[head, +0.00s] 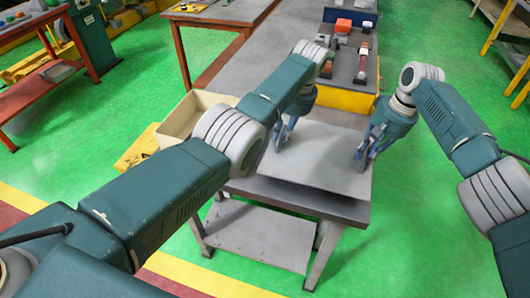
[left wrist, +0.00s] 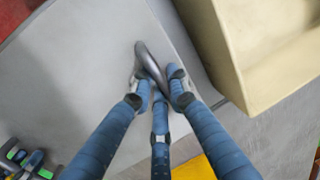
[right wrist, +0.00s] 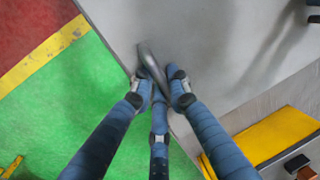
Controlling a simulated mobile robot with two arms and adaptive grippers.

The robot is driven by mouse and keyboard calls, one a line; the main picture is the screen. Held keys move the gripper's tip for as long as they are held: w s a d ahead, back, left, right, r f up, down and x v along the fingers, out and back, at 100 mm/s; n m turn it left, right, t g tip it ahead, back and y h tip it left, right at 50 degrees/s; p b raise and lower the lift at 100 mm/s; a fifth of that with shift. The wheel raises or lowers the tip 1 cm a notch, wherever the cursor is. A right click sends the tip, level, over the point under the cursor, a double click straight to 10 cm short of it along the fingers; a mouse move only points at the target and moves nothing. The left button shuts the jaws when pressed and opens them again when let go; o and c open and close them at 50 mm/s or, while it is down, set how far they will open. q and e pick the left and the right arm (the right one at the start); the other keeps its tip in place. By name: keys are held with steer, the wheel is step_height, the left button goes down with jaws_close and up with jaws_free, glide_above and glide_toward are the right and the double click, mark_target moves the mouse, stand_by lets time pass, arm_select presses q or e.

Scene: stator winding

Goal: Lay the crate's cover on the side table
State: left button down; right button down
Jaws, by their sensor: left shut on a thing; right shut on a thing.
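The crate's cover (head: 318,158) is a flat light-grey panel over the side table (head: 342,207), which has a lower shelf. My left gripper (head: 281,143) is shut on a dark handle at the cover's left side, also seen in the left wrist view (left wrist: 153,70). My right gripper (head: 364,158) is shut on a second handle near the right edge, also seen in the right wrist view (right wrist: 153,70). The cover looks almost level and close to the tabletop. I cannot tell whether it touches. The cream open crate (head: 178,128) stands left of the table, partly behind my left arm.
Behind the side table, a long grey bench (head: 232,62) carries a tool tray with an orange box (head: 343,26) and a yellow front (head: 350,100). A red-brown workbench (head: 38,92) stands at the far left.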

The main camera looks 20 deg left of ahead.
arm_select(q)
steer(key=shift+a+r, duration=0.15)
steer(key=shift+a, duration=0.05)
arm_select(e)
steer(key=shift+r, duration=0.15)
